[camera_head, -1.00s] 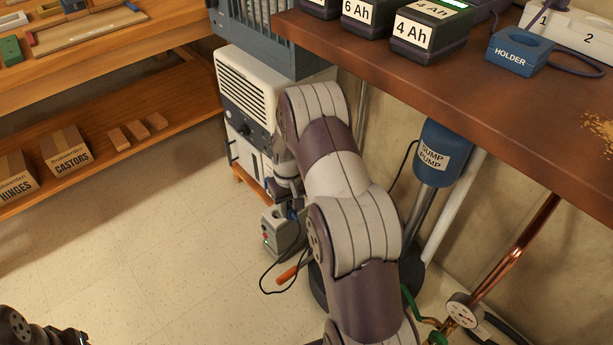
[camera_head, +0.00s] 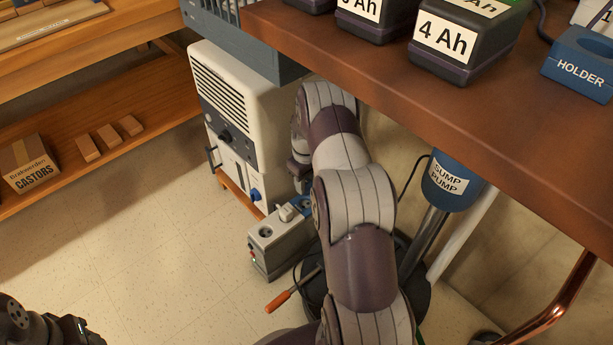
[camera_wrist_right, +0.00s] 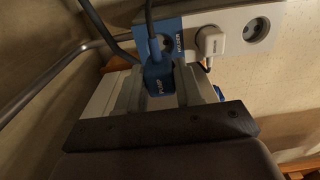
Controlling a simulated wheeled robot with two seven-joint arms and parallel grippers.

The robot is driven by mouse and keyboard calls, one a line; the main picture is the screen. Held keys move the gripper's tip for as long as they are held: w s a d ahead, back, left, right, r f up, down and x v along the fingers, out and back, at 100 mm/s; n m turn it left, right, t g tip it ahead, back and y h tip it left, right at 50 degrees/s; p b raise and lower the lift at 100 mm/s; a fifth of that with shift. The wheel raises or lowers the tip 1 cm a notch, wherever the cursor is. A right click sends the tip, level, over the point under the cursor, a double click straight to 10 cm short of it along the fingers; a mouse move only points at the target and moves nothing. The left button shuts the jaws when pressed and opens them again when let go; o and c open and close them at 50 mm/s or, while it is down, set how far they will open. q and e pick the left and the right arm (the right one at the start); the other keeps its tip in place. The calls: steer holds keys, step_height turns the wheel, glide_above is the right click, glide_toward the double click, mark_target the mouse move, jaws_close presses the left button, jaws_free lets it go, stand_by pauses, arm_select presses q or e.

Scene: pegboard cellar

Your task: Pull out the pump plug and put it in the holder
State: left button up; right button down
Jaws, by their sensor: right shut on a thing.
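My right gripper (camera_wrist_right: 158,88) is shut on the blue pump plug (camera_wrist_right: 158,80), lettered PUMP, in the right wrist view. The socket box (camera_head: 280,249) stands on the floor in the head view, where my right arm hides most of the gripper. The blue holder (camera_head: 582,68) lies on the bench at the right. My left gripper (camera_head: 82,332) is only partly in view, lower left.
A white plug (camera_wrist_right: 211,44) sits in the box's middle socket. A white appliance (camera_head: 238,110) stands behind the box. The bench edge (camera_head: 420,120) overhangs my right arm. An orange-handled tool (camera_head: 279,301) lies on the floor; the sump pump (camera_head: 447,182) is to the right.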

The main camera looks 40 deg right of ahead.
step_height(320, 180, down, 2)
steer(key=shift+f+b, duration=0.2)
steer(key=shift+b, duration=0.75)
arm_select(q)
step_height(320, 180, down, 2)
steer(key=shift+f, duration=0.25)
arm_select(e)
steer(key=shift+r, duration=0.1)
arm_select(q)
steer(key=shift+r, duration=0.1)
arm_select(e)
steer(key=shift+r+p, duration=0.1)
steer(key=shift+p, duration=0.25)
arm_select(q)
steer(key=shift+r, duration=0.3)
steer(key=shift+r+p, duration=0.35)
steer(key=shift+p, duration=0.1)
